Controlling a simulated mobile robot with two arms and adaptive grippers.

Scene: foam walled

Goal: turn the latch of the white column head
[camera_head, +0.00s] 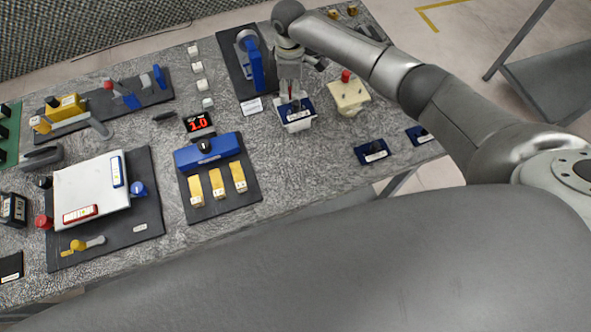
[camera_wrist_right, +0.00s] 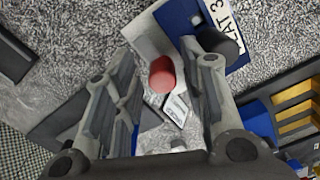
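The white column head (camera_head: 298,126) stands near the back middle of the table, below my right gripper (camera_head: 291,93). A blue plate (camera_head: 305,103) with a dark knob shows at it. In the right wrist view, my right gripper (camera_wrist_right: 160,58) is open, its fingers apart. A red cylinder (camera_wrist_right: 162,75) shows between them; I cannot tell whether either finger touches it. I cannot make out the latch's turn angle. My left gripper is not in view.
A cream block with a red knob (camera_head: 348,95) stands close right of the gripper. A blue-handled fixture (camera_head: 250,62) stands close left. Blue plates (camera_head: 371,151) lie at the front right edge. A panel with yellow bars (camera_head: 218,186) sits front left. Bare table lies between.

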